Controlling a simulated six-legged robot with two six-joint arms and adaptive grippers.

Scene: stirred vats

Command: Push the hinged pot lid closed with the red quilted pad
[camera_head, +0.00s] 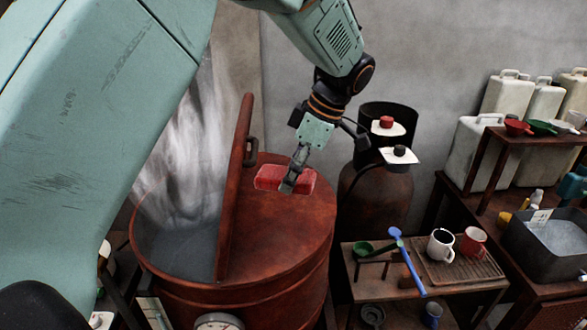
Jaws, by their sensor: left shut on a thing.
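The pot is a large red-brown round vat (285,235) with its left half open. Its hinged lid (234,195) stands steeply upright, seen nearly edge-on, with a dark handle (251,151) on its right face. My left gripper (287,187) is shut on the red quilted pad (268,177). The pad is just right of the lid, over the fixed right half of the top. A small gap seems to lie between pad and lid; I cannot tell whether the pad touches the top below. My right gripper does not clearly show.
Pale steam (190,140) rises from the open half. A gauge (218,322) sits on the vat's front. A dark cylinder (378,195) stands behind right. A low table (470,285) holds two mugs and a blue spoon (407,262). Shelves with canisters stand farther right.

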